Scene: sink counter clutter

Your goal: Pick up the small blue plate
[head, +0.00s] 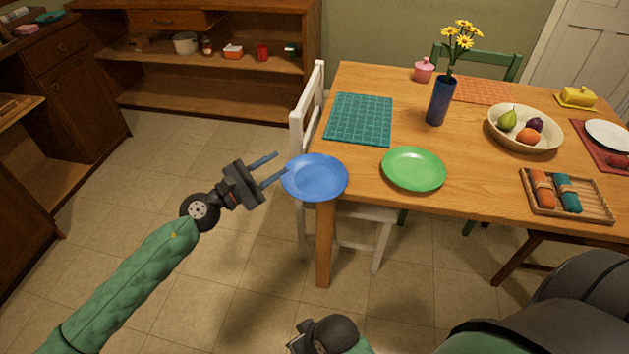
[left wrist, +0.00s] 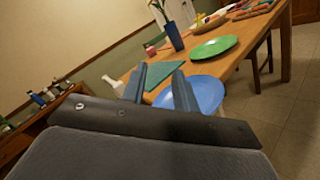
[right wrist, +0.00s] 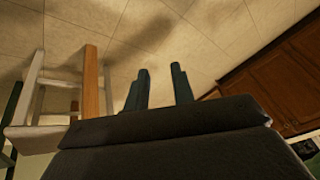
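The small blue plate (head: 317,177) lies at the front left corner of the wooden table, its left part reaching out past the edge. My left gripper (head: 281,163) is open and empty just left of the plate, with its fingers pointing at it. The nearer fingertip is at the plate's rim; I cannot tell whether it touches. In the left wrist view the plate (left wrist: 207,95) shows beyond the right finger, which covers part of it. My right gripper (right wrist: 160,88) is open and empty, low in front of the table, with floor beyond its fingers.
A green plate (head: 413,169) lies right of the blue one, and a teal placemat (head: 359,119) lies behind. A blue vase (head: 439,101) with flowers, a fruit bowl (head: 526,128) and a napkin tray (head: 566,196) stand farther right. A white chair (head: 307,110) stands at the table's left side.

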